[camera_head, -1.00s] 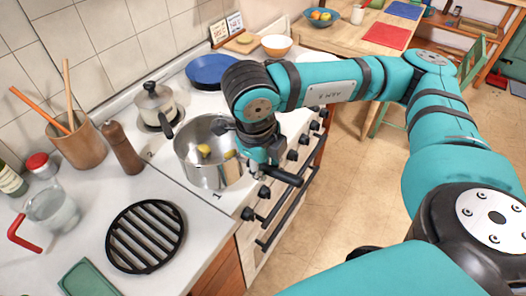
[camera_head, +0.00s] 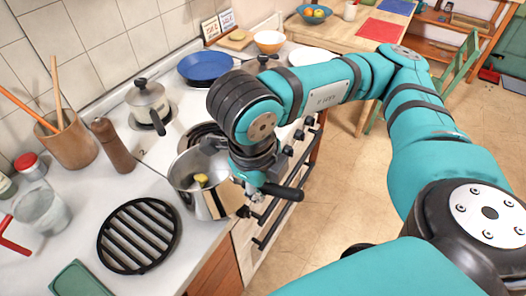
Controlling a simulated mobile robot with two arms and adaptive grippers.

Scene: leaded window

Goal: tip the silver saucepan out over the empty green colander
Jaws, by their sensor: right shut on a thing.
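The silver saucepan (camera_head: 212,203) is at the front edge of the stove, beside its burner, with yellow pieces of food (camera_head: 201,180) inside. I see no green colander. My left gripper is not in view.
A black slatted trivet (camera_head: 139,236) lies on the counter, with a flat green item (camera_head: 79,280) at the bottom edge. A glass jug (camera_head: 42,211), pepper mill (camera_head: 113,146) and utensil crock (camera_head: 67,142) stand left. A lidded pot (camera_head: 148,100) is behind.

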